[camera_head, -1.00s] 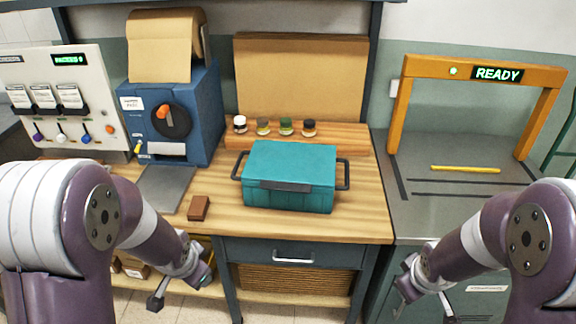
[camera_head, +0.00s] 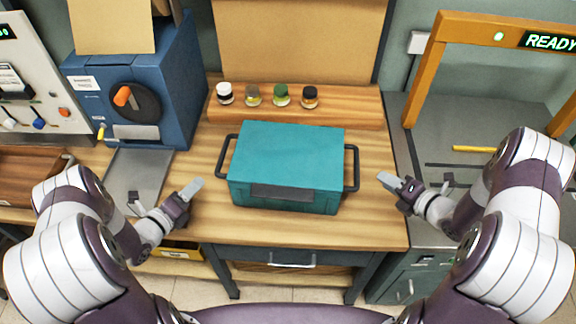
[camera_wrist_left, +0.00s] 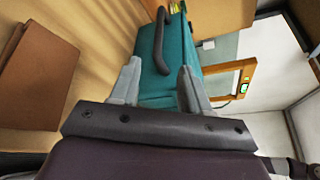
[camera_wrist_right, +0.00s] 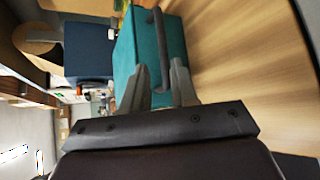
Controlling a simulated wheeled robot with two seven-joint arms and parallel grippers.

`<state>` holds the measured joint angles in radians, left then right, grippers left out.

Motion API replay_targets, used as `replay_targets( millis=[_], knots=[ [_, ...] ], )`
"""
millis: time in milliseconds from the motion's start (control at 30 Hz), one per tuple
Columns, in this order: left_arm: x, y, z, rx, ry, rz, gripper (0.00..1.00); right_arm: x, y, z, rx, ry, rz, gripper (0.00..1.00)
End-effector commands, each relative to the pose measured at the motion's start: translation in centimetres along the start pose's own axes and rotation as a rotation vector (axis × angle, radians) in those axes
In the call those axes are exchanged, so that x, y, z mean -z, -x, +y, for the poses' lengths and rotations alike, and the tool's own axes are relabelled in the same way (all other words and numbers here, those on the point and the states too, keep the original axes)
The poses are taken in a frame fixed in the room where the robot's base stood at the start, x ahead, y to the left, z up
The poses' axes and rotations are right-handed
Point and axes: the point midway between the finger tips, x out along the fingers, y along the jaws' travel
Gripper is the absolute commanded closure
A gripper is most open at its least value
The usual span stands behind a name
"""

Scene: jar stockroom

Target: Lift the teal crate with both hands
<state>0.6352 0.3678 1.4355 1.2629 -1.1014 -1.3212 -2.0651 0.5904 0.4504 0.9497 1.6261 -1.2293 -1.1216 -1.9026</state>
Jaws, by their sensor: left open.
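The teal crate (camera_head: 287,150) stands closed on the wooden worktop, with a dark handle on each side. Its left handle (camera_head: 225,158) shows between the finger directions in the left wrist view (camera_wrist_left: 160,42). Its right handle (camera_head: 353,168) shows ahead of the fingers in the right wrist view (camera_wrist_right: 160,52). My left gripper (camera_head: 167,195) is open and empty, left of the crate and apart from the handle. My right gripper (camera_head: 416,183) is open and empty, right of the crate and apart from the handle.
Several small jars (camera_head: 267,96) stand on a wooden ledge behind the crate. A blue machine (camera_head: 140,80) stands at the back left. An orange frame (camera_head: 428,70) and a yellow bar (camera_head: 473,149) are on the grey counter at right. The worktop in front of the crate is clear.

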Motion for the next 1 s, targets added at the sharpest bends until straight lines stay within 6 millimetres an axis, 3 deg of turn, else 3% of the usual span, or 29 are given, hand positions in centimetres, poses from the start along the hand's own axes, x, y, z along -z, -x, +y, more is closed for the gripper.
replay_targets(
  millis=[167,700,1000],
  knots=[
    [0.1,-1.2,0.0,0.000,-0.001,0.003,0.53,0.0,-1.2,0.0,0.000,0.000,0.002,0.72],
    [0.1,-11.0,0.0,-0.001,0.001,0.003,0.53,0.0,-11.0,0.0,0.001,-0.002,0.001,0.72],
    [0.0,-12.7,0.0,-0.003,0.002,0.001,0.53,-0.1,-12.7,0.0,0.002,-0.002,-0.001,0.72]
  ],
)
